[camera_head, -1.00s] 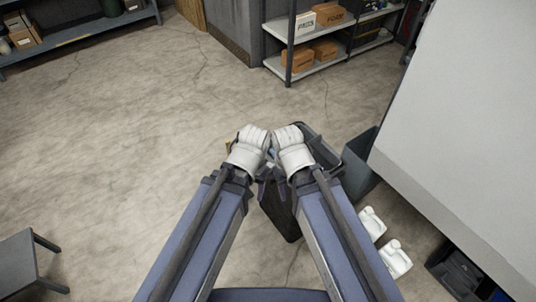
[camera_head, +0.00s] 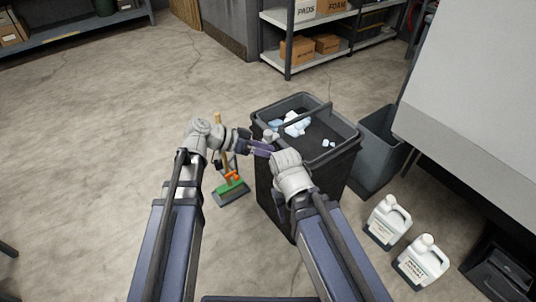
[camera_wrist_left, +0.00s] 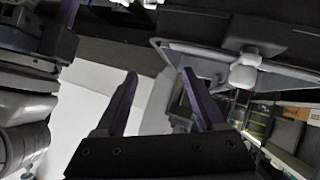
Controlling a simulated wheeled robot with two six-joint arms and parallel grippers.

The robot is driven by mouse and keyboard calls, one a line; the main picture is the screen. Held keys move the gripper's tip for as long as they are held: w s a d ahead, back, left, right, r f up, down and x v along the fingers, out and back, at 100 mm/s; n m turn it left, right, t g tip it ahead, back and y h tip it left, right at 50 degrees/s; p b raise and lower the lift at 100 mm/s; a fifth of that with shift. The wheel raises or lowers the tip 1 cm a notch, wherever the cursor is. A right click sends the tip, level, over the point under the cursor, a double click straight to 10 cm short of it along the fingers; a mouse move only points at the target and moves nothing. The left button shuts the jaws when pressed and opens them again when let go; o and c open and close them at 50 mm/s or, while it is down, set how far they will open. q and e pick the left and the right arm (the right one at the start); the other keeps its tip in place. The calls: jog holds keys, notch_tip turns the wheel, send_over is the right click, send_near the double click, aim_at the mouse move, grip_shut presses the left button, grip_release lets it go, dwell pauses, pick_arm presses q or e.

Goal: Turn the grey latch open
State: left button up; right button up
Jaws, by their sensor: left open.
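A light grey knob-like latch (camera_wrist_left: 243,72) sits at the rim of the black bin (camera_head: 265,190); a small grey piece at that rim shows in the head view (camera_head: 268,135). My left gripper (camera_wrist_left: 160,75) is open and empty, its two purple fingers apart, with the latch to the right of them in the wrist view. In the head view my left gripper (camera_head: 263,148) points right, close to the bin's near left rim. My right gripper (camera_wrist_left: 62,20) shows partly at the top left of the wrist view; its fingertips are cut off. In the head view it is mostly hidden.
The bin is open on top, with crumpled white and bluish pieces (camera_head: 296,125) inside. A grey bin (camera_head: 378,150) stands to its right, two white jugs (camera_head: 422,262) front right. The floor further left is clear.

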aim_at(268, 132)
pick_arm(q)
jog(key=w+a+f+t+h+b, duration=0.1)
jog(key=w+a+b, duration=0.1)
jog(key=b, duration=0.2)
jog(key=w+a+f+m+t+h+b, duration=0.1)
jog(key=w+a+f+t+b, duration=0.1)
jog(key=w+b, duration=0.1)
jog(key=w+a+f+m+t+h+b, duration=0.1)
jog(key=w+a+t+h+b, duration=0.1)
jog(key=b, duration=0.3)
jog(key=shift+w+a+f, duration=0.15)
jog(key=shift+w+a, duration=0.35)
jog(key=shift+a, duration=0.1)
jog(key=shift+h, duration=0.3)
jog(key=shift+w+r+x, duration=0.1)
jog(key=shift+w+x, duration=0.05)
jog(key=shift+x, duration=1.7)
jog(key=shift+w+r+x, duration=0.15)
jog(key=shift+x, duration=1.75)
pick_arm(e)
notch_tip(268, 132, down, 15)
pick_arm(q)
jog(key=shift+a, duration=0.2)
grip_shut()
